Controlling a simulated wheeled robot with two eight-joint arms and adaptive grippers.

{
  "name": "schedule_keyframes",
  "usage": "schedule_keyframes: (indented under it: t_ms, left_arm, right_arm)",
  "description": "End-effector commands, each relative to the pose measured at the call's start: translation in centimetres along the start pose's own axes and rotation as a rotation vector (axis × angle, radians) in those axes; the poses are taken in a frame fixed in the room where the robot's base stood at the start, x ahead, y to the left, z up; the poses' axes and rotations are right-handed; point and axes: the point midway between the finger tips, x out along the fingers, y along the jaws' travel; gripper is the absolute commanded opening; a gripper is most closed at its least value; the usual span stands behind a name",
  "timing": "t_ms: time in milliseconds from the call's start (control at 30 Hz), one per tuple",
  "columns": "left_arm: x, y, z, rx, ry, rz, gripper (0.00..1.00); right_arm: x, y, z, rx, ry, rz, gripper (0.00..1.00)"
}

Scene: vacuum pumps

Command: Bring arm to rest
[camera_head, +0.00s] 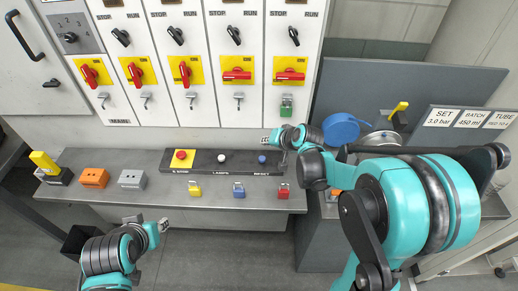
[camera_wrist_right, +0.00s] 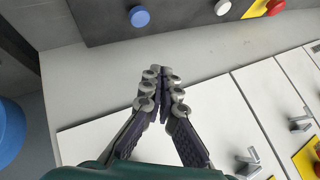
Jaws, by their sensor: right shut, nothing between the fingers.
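My right arm (camera_head: 420,205) reaches in from the right. Its gripper (camera_head: 284,160) is over the back edge of the bench, near the right end of the dark button panel. In the right wrist view the right gripper (camera_wrist_right: 160,66) has its fingers together, with nothing between them. It appears clear of the panel and cabinets. My left arm (camera_head: 108,255) is at the lower left, in front of the bench. Its finger state cannot be made out.
The bench (camera_head: 160,195) holds a button panel (camera_head: 222,163), yellow (camera_head: 195,190), blue (camera_head: 239,190) and red padlocks (camera_head: 283,191), and orange (camera_head: 94,178) and grey blocks (camera_head: 132,179). Cabinets with red switches (camera_head: 185,72) stand behind. A blue round part (camera_head: 341,128) is beside my right arm.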

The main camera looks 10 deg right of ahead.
Motion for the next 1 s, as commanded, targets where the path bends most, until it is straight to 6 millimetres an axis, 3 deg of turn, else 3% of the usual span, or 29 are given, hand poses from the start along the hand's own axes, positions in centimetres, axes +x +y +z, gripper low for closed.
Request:
schedule_keyframes:
  t_ms: [233,367,567,700,900,1000]
  left_arm:
    - [0.1,0.0,0.1,0.000,0.000,0.000,0.33]
    - [0.7,0.0,0.5,0.000,0.000,0.000,0.33]
    - [2.4,0.0,1.7,0.000,0.000,0.000,0.33]
    - [3.6,0.0,2.6,0.000,0.000,0.000,0.33]
    - [5.0,0.0,3.5,0.000,0.000,0.000,0.33]
    - [5.4,0.0,3.8,0.000,0.000,0.000,0.33]
  right_arm:
    - [-0.2,-0.1,0.1,-0.004,-0.001,0.002,0.00]
    - [-1.7,-0.3,1.4,-0.044,-0.009,0.023,0.00]
    - [-6.7,-0.1,6.5,-0.186,-0.035,0.098,0.00]
    - [-10.1,1.1,10.7,-0.298,-0.053,0.157,0.00]
    - [-13.4,3.8,16.1,-0.437,-0.070,0.231,0.00]
    - [-14.3,4.9,17.8,-0.482,-0.076,0.256,0.00]
